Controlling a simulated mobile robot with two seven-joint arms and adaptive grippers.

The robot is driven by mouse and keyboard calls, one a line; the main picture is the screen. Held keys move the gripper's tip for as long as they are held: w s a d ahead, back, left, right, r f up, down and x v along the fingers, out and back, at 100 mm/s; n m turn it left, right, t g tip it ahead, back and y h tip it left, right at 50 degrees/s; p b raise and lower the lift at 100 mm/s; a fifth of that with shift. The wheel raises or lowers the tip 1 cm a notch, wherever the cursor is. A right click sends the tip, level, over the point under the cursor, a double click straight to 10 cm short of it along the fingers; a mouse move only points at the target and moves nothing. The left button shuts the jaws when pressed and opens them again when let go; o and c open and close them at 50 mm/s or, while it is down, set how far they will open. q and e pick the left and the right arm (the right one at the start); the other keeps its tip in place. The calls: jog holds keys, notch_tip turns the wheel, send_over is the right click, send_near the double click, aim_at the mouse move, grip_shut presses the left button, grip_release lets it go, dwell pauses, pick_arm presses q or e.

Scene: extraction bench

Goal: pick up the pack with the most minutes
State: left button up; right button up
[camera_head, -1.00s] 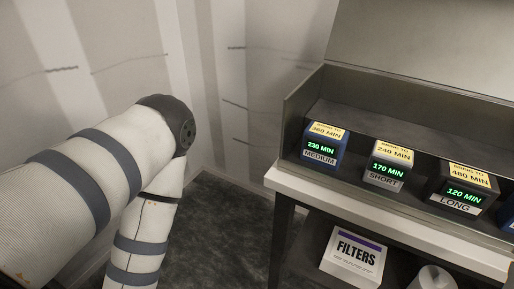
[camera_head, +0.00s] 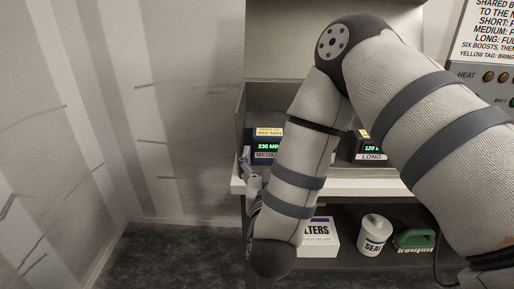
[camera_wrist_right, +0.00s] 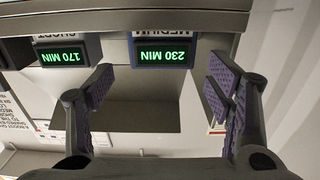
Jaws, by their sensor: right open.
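In the head view the blue MEDIUM pack (camera_head: 268,146) shows 230 MIN in green and carries a yellow tag on top. The dark LONG pack (camera_head: 371,148) shows part of a reading starting with 120. My right forearm hides the shelf between them. My right gripper (camera_head: 247,162) is at the left front of the shelf, partly hidden. In the upside-down right wrist view the gripper (camera_wrist_right: 160,85) is open and empty, with the 230 MIN pack (camera_wrist_right: 163,52) ahead between its fingertips. The 170 MIN pack (camera_wrist_right: 70,53) is left of it. My left gripper is out of view.
The packs stand on a shelf with a pale front edge (camera_head: 388,186) and a grey side wall. Below are a FILTERS box (camera_head: 320,240), a white SEAL tub (camera_head: 374,232) and a green-topped item (camera_head: 414,238). A sign panel (camera_head: 490,35) is at upper right.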

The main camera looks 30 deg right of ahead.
aim_at(269, 144)
jog(key=x, duration=0.9)
jog(key=shift+a+r, duration=0.1)
jog(key=shift+a, duration=0.05)
jog(key=shift+r, duration=0.1)
jog(key=c, duration=1.3)
